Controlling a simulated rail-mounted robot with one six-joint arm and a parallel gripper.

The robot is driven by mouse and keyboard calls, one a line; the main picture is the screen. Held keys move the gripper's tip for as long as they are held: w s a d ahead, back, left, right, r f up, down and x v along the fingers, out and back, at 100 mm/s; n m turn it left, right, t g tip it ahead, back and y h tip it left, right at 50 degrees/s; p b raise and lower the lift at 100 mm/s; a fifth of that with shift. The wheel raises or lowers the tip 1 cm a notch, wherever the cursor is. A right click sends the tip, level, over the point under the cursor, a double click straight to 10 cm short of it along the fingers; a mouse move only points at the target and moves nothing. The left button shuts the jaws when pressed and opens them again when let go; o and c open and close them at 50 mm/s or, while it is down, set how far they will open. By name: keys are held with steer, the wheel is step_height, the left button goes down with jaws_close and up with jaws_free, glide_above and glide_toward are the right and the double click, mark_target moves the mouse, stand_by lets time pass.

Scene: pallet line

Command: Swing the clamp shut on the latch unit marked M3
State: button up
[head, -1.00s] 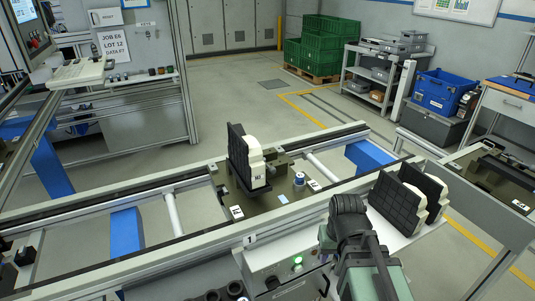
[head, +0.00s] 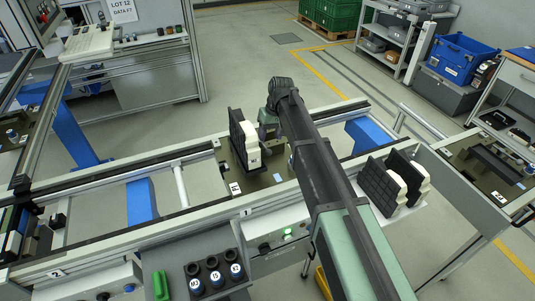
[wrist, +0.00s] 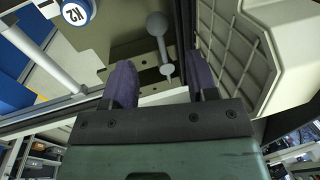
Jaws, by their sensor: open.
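The latch unit (head: 245,145), a black ribbed plate with a cream body, stands upright on the olive pallet (head: 262,182) on the near line. My gripper (head: 270,132) is just right of the unit, partly hidden by my arm. In the wrist view my gripper (wrist: 160,66) has two purple fingers apart with nothing between them. A grey rod with a ball end (wrist: 156,25) lies ahead of the fingers, perhaps the clamp's handle. A ribbed dark plate with a cream body (wrist: 290,55) is close to the right finger.
A round blue-and-white cap, which seems marked K2 (wrist: 75,12), is at upper left in the wrist view. Two similar black-and-cream units (head: 383,187) stand on a white shelf at the right. Pallet line rails (head: 110,180) run around the pallet.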

steer(key=f+b, duration=0.1)
steer(key=f, duration=0.1)
steer(key=f+b, duration=0.1)
steer(key=f, duration=0.1)
steer(key=a+f+b, duration=0.1)
steer(key=f+b, duration=0.1)
steer(key=shift+s, duration=0.2)
steer(key=shift+r, duration=0.1)
jaws_close()
